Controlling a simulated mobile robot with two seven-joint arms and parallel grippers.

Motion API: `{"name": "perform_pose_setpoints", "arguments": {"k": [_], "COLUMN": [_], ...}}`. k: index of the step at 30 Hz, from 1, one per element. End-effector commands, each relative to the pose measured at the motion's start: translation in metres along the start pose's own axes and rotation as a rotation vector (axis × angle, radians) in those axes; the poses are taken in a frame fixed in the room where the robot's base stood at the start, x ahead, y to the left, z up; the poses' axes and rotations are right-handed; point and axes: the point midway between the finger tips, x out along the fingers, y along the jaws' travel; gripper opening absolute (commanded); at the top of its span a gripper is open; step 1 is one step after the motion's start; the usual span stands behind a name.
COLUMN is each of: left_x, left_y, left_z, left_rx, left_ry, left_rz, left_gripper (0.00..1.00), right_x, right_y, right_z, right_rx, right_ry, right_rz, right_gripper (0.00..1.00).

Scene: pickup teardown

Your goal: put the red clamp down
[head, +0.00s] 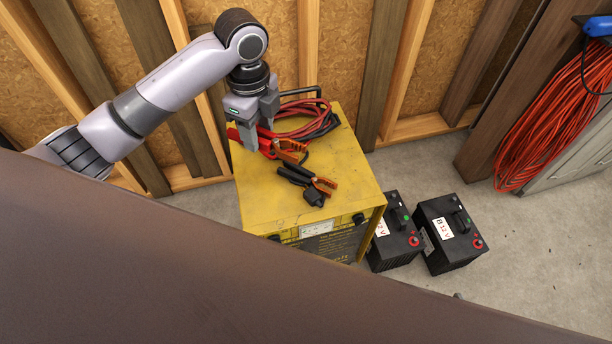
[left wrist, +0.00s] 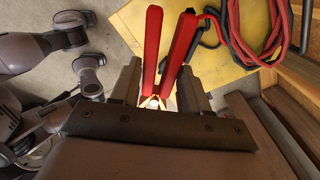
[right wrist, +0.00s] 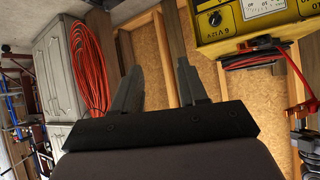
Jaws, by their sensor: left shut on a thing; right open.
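The red clamp (head: 270,143) has red handles and orange-copper jaws. My left gripper (head: 258,138) is shut on it, over the back part of the yellow charger's top (head: 257,188). I cannot tell whether the clamp touches the top. In the left wrist view, its two red handles (left wrist: 180,45) stick out between the fingers of my left gripper (left wrist: 160,92). The black clamp (head: 303,181) lies on the charger top, just in front and to the right. My right gripper (right wrist: 158,85) is open and empty, seen only in the right wrist view.
Red and black cables (head: 308,118) lie coiled at the back of the charger top. Two black batteries (head: 392,240) (head: 450,235) stand on the floor to its right. A stud wall (head: 345,50) rises close behind. The front left of the charger top is bare.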

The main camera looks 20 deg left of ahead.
Motion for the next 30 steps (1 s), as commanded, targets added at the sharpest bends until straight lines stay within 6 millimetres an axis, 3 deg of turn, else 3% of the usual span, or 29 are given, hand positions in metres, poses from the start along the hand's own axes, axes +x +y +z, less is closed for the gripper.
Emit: {"name": "perform_pose_setpoints", "arguments": {"k": [5,21,30], "left_x": [0.011,0.143,0.168], "left_y": [0.0,0.001,0.001], "left_z": [0.001,0.0,0.0], "left_rx": [0.055,0.055,0.055], "left_ry": [0.001,-0.001,0.0], "left_rz": [0.005,0.005,0.003], "left_gripper": [0.07,0.07,0.07], "right_x": [0.0,0.013,0.017], "right_y": [0.0,-0.002,-0.001], "right_z": [0.001,0.012,0.016], "right_rx": [0.0,0.003,-0.002], "right_ry": [0.0,0.0,0.0], "right_rz": [0.001,-0.012,-0.013], "right_gripper": [0.43,0.43,0.43]}}
